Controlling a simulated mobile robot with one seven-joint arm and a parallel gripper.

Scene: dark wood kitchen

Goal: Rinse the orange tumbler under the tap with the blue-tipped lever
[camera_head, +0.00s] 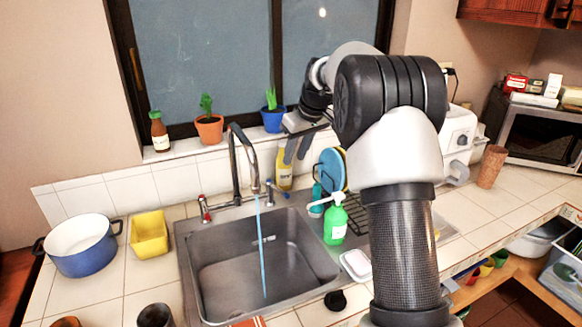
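The tap (240,165) stands behind the steel sink. It has a red-tipped lever (204,207) on its left and a blue-tipped lever (277,190) on its right. A thin blue stream of water (261,245) falls from its spout into the sink basin (225,265). My gripper (296,158) points down above and right of the blue-tipped lever, apart from it. Its fingers look parted, with nothing seen between them. An orange round thing (65,322) is cut off at the bottom left edge; I cannot tell whether it is the orange tumbler.
A dark cup (155,315) stands left of the sink, near a yellow tub (149,234) and a blue pot (80,245). A green soap bottle (335,222) and dish rack (355,212) stand at the right. A brown tumbler-shaped thing (491,167) stands near the microwave (540,135).

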